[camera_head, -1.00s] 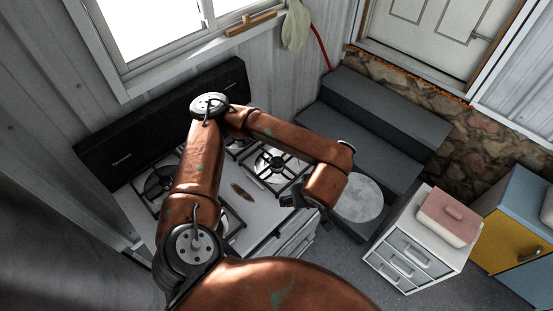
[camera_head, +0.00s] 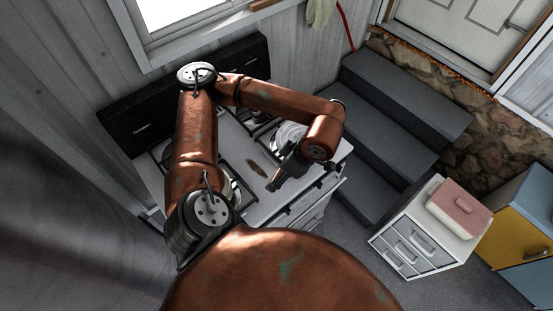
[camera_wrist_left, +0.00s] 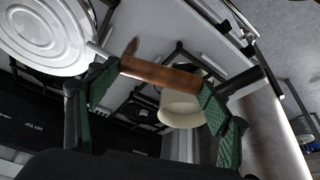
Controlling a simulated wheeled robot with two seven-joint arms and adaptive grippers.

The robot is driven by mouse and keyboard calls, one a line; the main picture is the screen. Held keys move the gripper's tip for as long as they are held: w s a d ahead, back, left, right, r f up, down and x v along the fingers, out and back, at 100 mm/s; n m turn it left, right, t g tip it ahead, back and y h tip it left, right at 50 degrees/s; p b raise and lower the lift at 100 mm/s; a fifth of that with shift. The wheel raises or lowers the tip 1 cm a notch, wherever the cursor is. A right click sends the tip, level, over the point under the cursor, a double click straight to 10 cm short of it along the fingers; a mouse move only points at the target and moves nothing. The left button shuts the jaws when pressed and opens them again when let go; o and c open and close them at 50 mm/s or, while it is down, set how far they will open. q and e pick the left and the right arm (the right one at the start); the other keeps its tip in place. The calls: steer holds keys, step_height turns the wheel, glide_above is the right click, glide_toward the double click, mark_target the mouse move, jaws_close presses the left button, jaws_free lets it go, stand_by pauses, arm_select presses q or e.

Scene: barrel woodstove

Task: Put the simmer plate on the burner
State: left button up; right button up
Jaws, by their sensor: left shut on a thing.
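The simmer plate is a pale round disc with concentric rings (camera_wrist_left: 48,30), joined by a metal rod to a brown wooden handle (camera_wrist_left: 160,75). My left gripper (camera_wrist_left: 158,88) is shut on that handle, a green pad at each end. My left gripper (camera_head: 283,176) is over the stove's front right part. A black burner grate (camera_wrist_left: 160,58) shows below the handle. My right gripper is not in view.
A cream round vessel (camera_wrist_left: 181,108) shows beyond the handle in the wrist view. A brown oval object (camera_head: 256,167) lies on the stovetop. Dark steps (camera_head: 385,135) rise right of the stove. A white drawer cabinet (camera_head: 415,225) bears a pink-lidded dish (camera_head: 460,213).

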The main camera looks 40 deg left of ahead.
arm_select(q)
steer(key=w+a+f+p, duration=0.1)
steer(key=w+a+f, duration=0.3)
steer(key=a+f, duration=0.3)
step_height(320, 180, down, 4)
steer(key=shift+w+a+r+p, duration=0.1)
steer(key=shift+w+a+p, duration=0.1)
steer(key=shift+a+p, duration=0.15)
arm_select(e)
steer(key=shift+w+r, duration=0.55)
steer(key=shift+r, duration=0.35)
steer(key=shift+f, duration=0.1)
arm_select(q)
steer(key=o, duration=2)
steer(key=shift+o, duration=0.2)
steer(key=b+v, duration=0.1)
steer(key=v, duration=1.1)
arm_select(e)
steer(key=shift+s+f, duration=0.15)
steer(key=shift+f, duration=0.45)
